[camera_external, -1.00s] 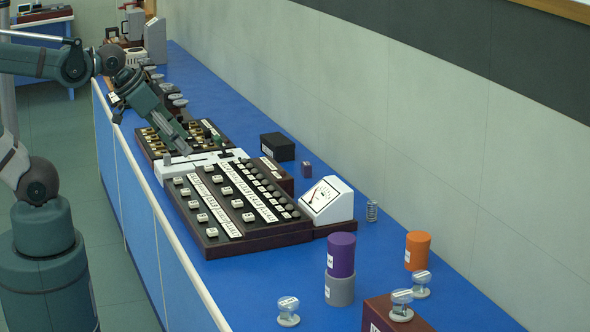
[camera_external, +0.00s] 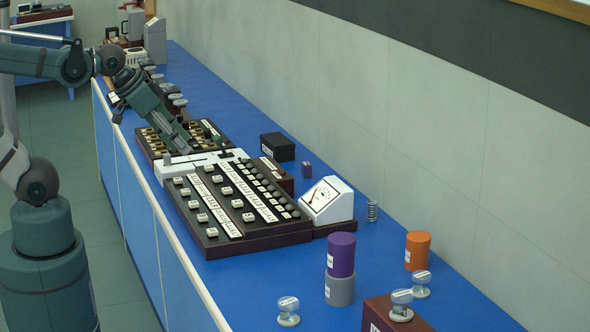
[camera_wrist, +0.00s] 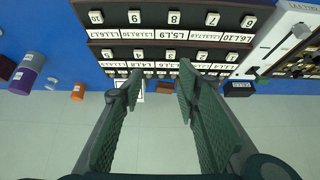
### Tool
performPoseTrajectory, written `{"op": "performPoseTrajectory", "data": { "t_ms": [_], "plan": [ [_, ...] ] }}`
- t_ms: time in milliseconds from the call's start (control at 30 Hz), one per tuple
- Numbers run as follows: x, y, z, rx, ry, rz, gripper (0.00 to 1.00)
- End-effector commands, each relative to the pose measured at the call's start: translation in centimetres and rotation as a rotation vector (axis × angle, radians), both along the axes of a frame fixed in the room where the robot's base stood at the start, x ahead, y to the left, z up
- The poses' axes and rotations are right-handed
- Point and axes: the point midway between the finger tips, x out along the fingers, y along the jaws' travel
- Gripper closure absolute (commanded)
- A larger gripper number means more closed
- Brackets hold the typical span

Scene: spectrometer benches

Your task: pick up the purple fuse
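The purple fuse (camera_external: 341,254) looks like a labelled purple cylinder. It stands upright on a grey cylinder (camera_external: 339,288) on the blue bench, at the lower right of the external view.
A dark keyed panel (camera_external: 231,231) and a white meter (camera_external: 327,201) lie between my gripper and the fuse. An orange cylinder (camera_external: 417,251), a spring (camera_external: 372,211), glass bulbs and a maroon box (camera_external: 383,311) stand near the fuse. A small purple cube (camera_external: 306,169) sits near the wall.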

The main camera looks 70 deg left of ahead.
Motion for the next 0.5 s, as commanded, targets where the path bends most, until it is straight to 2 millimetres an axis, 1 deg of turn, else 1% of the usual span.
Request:
{"op": "performPoseTrajectory", "data": {
  "t_ms": [333,500],
  "plan": [
    [0.14,0.04,0.13,-0.002,0.002,0.005,0.67],
    [0.94,0.24,0.76,-0.013,0.012,0.025,0.67]
  ]
}}
